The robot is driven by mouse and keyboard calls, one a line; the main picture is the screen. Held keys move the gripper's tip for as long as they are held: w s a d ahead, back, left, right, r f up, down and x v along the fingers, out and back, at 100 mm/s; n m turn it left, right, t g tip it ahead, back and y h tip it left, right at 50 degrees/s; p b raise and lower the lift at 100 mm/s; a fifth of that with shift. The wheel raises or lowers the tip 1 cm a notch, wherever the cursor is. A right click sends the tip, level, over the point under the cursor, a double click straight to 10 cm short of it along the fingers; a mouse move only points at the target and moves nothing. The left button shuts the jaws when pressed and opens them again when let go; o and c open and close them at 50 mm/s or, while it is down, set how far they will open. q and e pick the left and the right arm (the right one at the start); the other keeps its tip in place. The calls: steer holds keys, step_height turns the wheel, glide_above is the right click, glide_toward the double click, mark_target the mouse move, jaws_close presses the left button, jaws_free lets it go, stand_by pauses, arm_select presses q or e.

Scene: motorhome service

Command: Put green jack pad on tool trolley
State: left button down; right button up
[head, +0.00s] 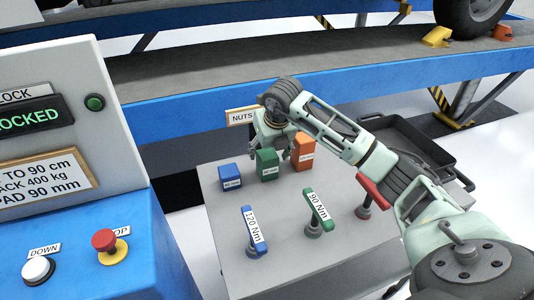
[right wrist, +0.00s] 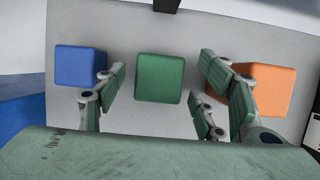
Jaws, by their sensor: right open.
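The green jack pad (head: 267,163) is a small green block standing on a grey top (head: 215,205), between a blue block and an orange block. It also shows in the right wrist view (right wrist: 160,79). My right gripper (head: 278,148) is at the green pad, partly in front of it in the head view. In the right wrist view its fingers (right wrist: 163,80) are open, one on each side of the pad, with gaps visible. I cannot tell their height over the top. No label shows which surface is the tool trolley. My left gripper is not in view.
The blue block (head: 230,176) and orange block (head: 303,152) flank the green one closely. Blue, green (head: 319,210) and red (head: 373,193) handled wrenches stand in front. A dark tray (head: 425,140) is behind my right arm. A blue control console (head: 130,250) stands left.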

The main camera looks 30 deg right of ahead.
steer(key=v, duration=1)
steer(key=shift+b, duration=0.3)
steer(key=shift+s, duration=0.1)
